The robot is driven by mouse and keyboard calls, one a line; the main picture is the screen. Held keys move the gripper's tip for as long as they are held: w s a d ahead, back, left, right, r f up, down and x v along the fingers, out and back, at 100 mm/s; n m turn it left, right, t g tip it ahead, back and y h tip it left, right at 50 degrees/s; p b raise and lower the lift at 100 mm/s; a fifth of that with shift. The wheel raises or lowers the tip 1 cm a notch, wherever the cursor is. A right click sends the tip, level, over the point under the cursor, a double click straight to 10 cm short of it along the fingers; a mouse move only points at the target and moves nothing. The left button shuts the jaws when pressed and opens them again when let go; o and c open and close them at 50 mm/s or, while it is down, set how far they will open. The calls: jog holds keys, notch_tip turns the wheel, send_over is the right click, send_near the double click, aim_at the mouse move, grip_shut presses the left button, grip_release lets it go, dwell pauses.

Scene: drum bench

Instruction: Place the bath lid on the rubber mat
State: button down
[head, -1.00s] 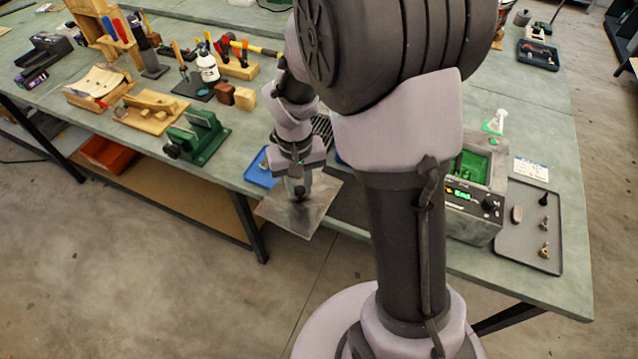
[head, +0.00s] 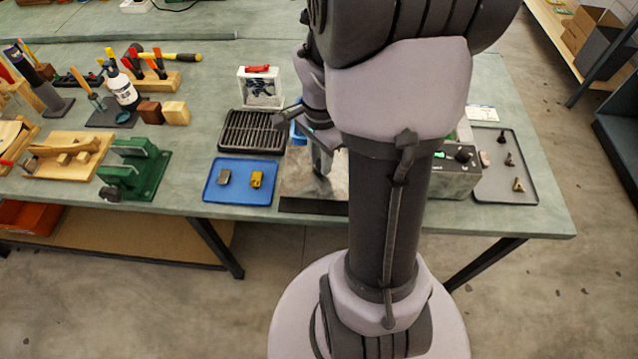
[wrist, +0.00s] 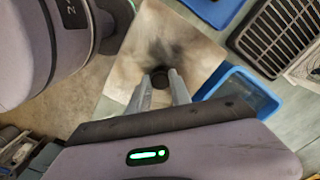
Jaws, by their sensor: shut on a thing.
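The bath lid is a square, brushed-metal plate (head: 298,178) with a dark round knob. It is largely hidden by my arm in the head view, and its top fills the upper middle of the wrist view (wrist: 190,55). My gripper (head: 322,168) is shut on the knob, its two fingers on either side of it in the wrist view (wrist: 164,82). A dark strip, apparently the rubber mat (head: 310,207), shows below the plate at the bench's front edge. The lid overlaps it; I cannot tell whether they touch.
A blue tray (head: 208,190) with two small parts lies left of the lid. A black rack (head: 225,132) and a blue tub (wrist: 240,85) are behind. The grey bath (head: 460,180) stands right, partly hidden by my arm, beside a grey tray (head: 530,180).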

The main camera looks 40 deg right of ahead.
aim_at(320, 175)
notch_tip(320, 175, down, 6)
jog(key=shift+w+b, duration=0.1)
jog(key=shift+b, duration=1.1)
jog(key=shift+f, duration=0.2)
jog(key=c, duration=1.2)
grip_release()
jog(key=shift+r, duration=0.15)
